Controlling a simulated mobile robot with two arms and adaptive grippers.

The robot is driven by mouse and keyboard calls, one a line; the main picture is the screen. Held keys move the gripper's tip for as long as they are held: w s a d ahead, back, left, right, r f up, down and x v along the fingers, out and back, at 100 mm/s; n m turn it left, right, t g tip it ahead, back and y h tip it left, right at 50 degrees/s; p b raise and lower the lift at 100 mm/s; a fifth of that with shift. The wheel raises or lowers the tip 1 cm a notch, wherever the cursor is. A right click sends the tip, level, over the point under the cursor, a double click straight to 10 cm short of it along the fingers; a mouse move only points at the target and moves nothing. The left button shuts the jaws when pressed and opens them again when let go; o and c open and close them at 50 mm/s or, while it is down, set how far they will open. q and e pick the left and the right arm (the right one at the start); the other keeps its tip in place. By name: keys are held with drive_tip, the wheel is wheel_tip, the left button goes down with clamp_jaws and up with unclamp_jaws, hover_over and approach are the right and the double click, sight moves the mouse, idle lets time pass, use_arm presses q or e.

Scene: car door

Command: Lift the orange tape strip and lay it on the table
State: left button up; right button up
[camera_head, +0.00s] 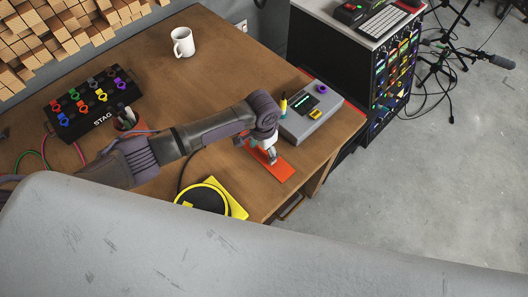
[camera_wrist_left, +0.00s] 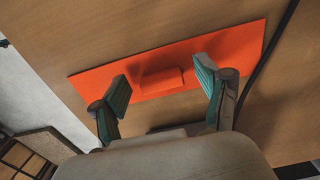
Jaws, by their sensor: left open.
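The orange tape strip (camera_head: 284,172) lies flat on the wooden table near its right front edge. In the left wrist view the strip (camera_wrist_left: 230,43) runs slantwise across the picture, with a small raised orange block (camera_wrist_left: 162,80) at its middle. My left gripper (camera_head: 270,157) is above the strip and covers part of it in the head view. In the left wrist view its two green-padded fingers (camera_wrist_left: 162,86) are open, one on each side of the raised block. They look apart from the block. My right gripper is not in view.
A grey box with knobs (camera_head: 308,113) stands just behind the strip. A yellow-and-black round item (camera_head: 203,197) lies left of it. A white mug (camera_head: 183,42) and a black switch panel (camera_head: 92,102) stand farther back. The table middle (camera_head: 215,85) is mostly clear. A dark cable (camera_wrist_left: 270,55) runs beside the strip.

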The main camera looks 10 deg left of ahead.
use_arm(q)
drive_tip(key=c, duration=1)
drive_tip(key=shift+c, duration=0.2)
drive_tip(key=shift+r, duration=0.1)
